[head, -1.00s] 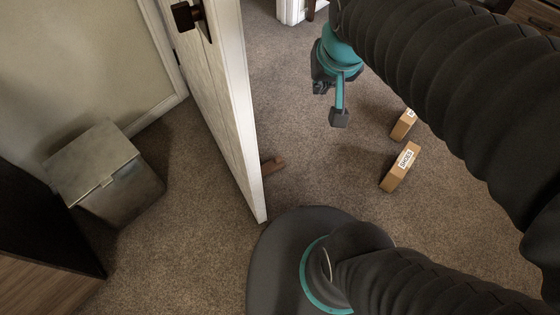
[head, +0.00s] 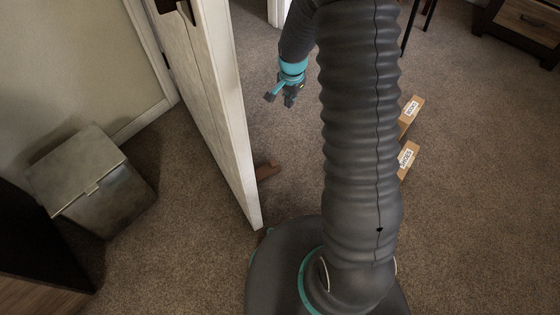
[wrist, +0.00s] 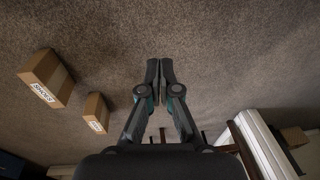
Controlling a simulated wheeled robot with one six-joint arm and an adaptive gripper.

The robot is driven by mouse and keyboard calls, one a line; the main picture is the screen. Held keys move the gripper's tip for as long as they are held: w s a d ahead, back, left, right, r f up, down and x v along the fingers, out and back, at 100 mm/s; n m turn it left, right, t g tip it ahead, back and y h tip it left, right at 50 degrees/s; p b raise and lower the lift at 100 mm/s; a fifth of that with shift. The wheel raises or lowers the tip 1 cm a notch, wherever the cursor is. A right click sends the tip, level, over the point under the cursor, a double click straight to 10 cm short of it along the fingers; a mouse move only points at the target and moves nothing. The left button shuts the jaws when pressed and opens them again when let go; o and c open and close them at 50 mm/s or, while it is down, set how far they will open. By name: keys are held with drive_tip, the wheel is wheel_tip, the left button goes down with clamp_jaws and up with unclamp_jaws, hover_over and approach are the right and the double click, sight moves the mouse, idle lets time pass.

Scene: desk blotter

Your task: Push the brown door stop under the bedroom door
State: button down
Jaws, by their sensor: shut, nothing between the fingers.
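The brown door stop (head: 268,170) lies on the carpet in the head view, against the right side of the white bedroom door (head: 228,125), near its lower edge. The door hides whatever part of it may lie further left. My gripper (head: 279,98) hangs above the carpet to the right of the door, further back than the door stop and apart from it. In the wrist view my gripper (wrist: 159,70) has its fingertips together with nothing between them. I cannot make out the door stop in the wrist view.
Two cardboard boxes, a far one (head: 411,110) and a nearer one (head: 407,158), stand right of my arm. They also show in the wrist view (wrist: 47,76). A grey lidded bin (head: 95,180) stands left of the door. A dark wooden cabinet (head: 520,28) is at back right.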

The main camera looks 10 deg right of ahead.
drive_tip(key=m+g+b, duration=0.1)
drive_tip(key=m, duration=0.1)
hover_over(281, 166)
drive_tip(key=w+d, duration=0.2)
drive_tip(key=d, duration=0.1)
wheel_tip(281, 166, down, 14)
drive_tip(key=f, duration=0.8)
drive_tip(key=f+m+b, duration=0.1)
drive_tip(key=f, duration=0.6)
drive_tip(key=s+f+m+b, duration=0.1)
drive_tip(key=f, duration=0.6)
drive_tip(key=shift+d+f+g, duration=0.25)
drive_tip(key=shift+d+g, duration=0.05)
drive_tip(key=shift+d, duration=0.05)
drive_tip(key=shift+s+a+r, duration=0.15)
drive_tip(key=shift+a, duration=0.5)
drive_tip(key=shift+s+a+r, duration=0.1)
drive_tip(key=shift+s+a, duration=0.05)
drive_tip(key=shift+a, duration=0.45)
drive_tip(key=shift+s+a, duration=0.25)
drive_tip(key=shift+a, duration=0.4)
